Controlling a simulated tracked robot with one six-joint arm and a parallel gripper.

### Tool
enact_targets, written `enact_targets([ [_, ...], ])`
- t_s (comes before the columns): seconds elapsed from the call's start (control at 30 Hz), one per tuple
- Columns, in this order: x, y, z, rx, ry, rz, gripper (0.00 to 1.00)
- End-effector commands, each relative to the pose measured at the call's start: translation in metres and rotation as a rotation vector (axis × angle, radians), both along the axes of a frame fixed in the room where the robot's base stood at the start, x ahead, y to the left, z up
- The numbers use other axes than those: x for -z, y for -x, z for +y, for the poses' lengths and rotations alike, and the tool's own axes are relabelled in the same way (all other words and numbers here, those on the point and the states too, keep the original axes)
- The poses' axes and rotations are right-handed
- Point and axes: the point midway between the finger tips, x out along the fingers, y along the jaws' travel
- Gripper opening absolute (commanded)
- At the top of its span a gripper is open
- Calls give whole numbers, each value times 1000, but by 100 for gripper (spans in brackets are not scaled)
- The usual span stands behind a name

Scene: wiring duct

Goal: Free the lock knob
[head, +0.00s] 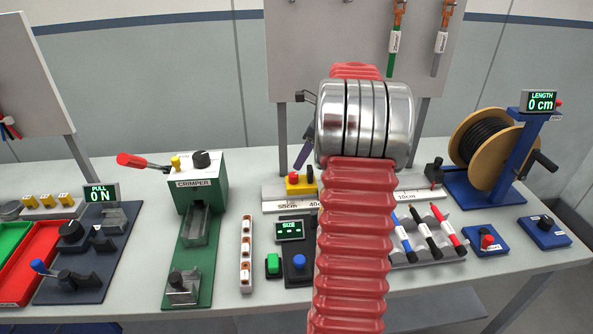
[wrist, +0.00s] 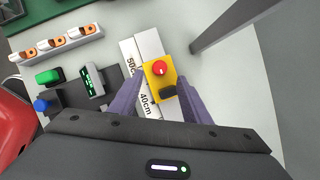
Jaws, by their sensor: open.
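A yellow block (wrist: 155,84) with a round red knob (wrist: 160,69) and a dark knob or lever (wrist: 168,91) sits on the pale ruler rail near the 40 and 50 cm marks. I cannot tell for certain which of the two is the lock knob. The block also shows in the head view (head: 300,187), left of my arm. My gripper (wrist: 161,77) is open, its purple fingers on either side of the block in the wrist view. Whether they touch it or hang above it, I cannot tell. In the head view, my red arm hides most of the gripper.
A SIZE display (head: 289,230) with green and blue buttons stands in front of the rail. A strip of lugs (head: 246,255) and the green crimper (head: 200,185) are to its left. A panel post (wrist: 235,22) rises near the rail. Marker pens (head: 424,235) lie right of my arm.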

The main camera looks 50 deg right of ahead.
Motion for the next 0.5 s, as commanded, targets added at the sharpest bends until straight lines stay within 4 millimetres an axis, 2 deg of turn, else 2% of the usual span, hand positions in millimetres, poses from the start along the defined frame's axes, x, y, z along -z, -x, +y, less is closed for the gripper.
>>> enact_targets([
  [0.3,46,-17,8,-2,-1,1,43],
  [0.5,62,-24,11,-3,-1,1,43],
])
